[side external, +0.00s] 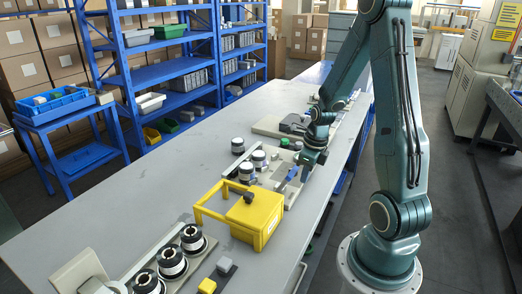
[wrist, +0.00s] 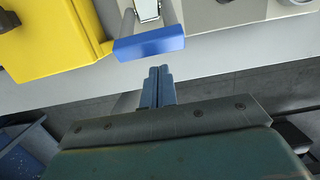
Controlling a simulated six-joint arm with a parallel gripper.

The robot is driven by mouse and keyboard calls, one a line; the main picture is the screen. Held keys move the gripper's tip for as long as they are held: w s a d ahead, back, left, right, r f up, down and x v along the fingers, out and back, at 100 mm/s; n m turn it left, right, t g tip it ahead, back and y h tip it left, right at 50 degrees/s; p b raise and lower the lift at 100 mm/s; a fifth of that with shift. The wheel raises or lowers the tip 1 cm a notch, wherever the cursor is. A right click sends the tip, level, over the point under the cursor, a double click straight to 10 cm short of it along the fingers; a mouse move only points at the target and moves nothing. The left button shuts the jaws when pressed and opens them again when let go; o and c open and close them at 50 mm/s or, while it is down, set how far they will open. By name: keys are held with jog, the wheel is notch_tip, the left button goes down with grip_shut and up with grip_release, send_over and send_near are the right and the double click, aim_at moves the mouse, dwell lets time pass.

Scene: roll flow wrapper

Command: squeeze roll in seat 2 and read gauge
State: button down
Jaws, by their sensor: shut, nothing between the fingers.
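Three black-and-white rolls stand in a row of seats at the near end of the bench in the side external view, with the middle one (side external: 172,262) between two others. I cannot read seat numbers. More rolls (side external: 247,173) stand farther back, left of my gripper. My gripper (side external: 306,174) is over the bench's right side, far from the near row. In the wrist view my gripper (wrist: 158,72) is shut and empty, just short of a blue handle (wrist: 150,43) on a pale lever. I cannot make out a gauge reading.
A yellow box (side external: 262,222) with a frame and dark knob stands between the near row and my gripper; it also shows in the wrist view (wrist: 45,40). The bench's left side (side external: 120,205) is clear.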

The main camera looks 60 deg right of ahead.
aim_at(294, 171)
jog(key=shift+w+r, duration=0.4)
jog(key=shift+w, duration=0.3)
jog(key=shift+w+r+g, duration=0.25)
jog(key=shift+w+g, duration=0.2)
jog(key=shift+g, duration=0.05)
jog(key=shift+w+r+g, duration=0.3)
jog(key=shift+w+g, duration=0.4)
jog(key=shift+w, duration=0.05)
jog(key=w+g, duration=0.5)
jog(key=w, duration=0.2)
jog(key=shift+w+r, duration=0.15)
jog(key=shift+r, duration=0.1)
jog(key=shift+w, duration=0.15)
dwell(0.6)
